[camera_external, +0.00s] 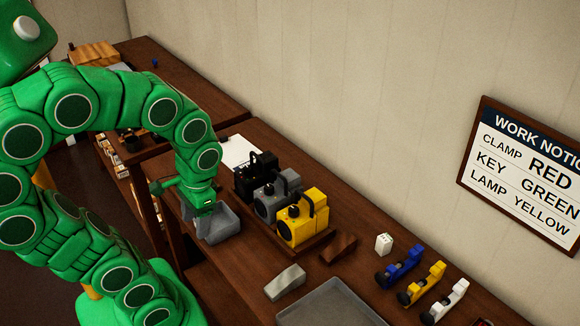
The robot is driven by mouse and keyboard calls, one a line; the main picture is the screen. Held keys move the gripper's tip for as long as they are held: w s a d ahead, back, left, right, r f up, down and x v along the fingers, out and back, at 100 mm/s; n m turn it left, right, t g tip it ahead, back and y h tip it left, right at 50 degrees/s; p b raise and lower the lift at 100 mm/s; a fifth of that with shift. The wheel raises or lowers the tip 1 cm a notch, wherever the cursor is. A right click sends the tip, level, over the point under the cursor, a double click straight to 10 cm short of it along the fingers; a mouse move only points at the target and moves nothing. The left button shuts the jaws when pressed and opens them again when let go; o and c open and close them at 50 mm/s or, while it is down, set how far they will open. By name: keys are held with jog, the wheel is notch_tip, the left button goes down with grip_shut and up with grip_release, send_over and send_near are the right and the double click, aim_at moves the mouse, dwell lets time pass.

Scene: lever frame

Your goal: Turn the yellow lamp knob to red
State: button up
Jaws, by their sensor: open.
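The yellow lamp (296,229) stands on the dark wooden bench, at the right end of a row with a grey lamp (270,205) and a black lamp (244,183). It has a dark round front and a dark handle on top. Its knob is too small to make out, and I cannot tell its setting. My gripper (203,208) is open, to the left of the yellow lamp and apart from it. The arm and the small view hide part of the fingers.
A wall notice (530,175) reads CLAMP RED, KEY GREEN, LAMP YELLOW. A wooden wedge (338,248), a grey block (285,281) and a grey tray (330,308) lie nearby. Blue, yellow and white clamp-like tools (422,284) lie at the right.

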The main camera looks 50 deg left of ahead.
jog(key=shift+s+d+r+m+h, duration=0.1)
jog(key=shift+s+d+m+h, duration=0.1)
jog(key=shift+d, duration=0.35)
jog(key=shift+s+d+m+h, duration=0.1)
jog(key=shift+d+m, duration=0.1)
jog(key=shift+d, duration=0.35)
jog(key=shift+c, duration=1)
jog(key=shift+w+d, duration=0.1)
jog(key=shift+w, duration=0.2)
jog(key=shift+c, duration=0.5)
jog(key=m+t+h, duration=0.2)
jog(key=m+t, duration=0.2)
jog(key=t, duration=0.2)
send_near(293, 208)
jog(key=f, duration=0.1)
jog(key=shift+x, duration=4)
jog(key=shift+w+d+r, duration=0.1)
jog(key=shift+w+d, duration=0.05)
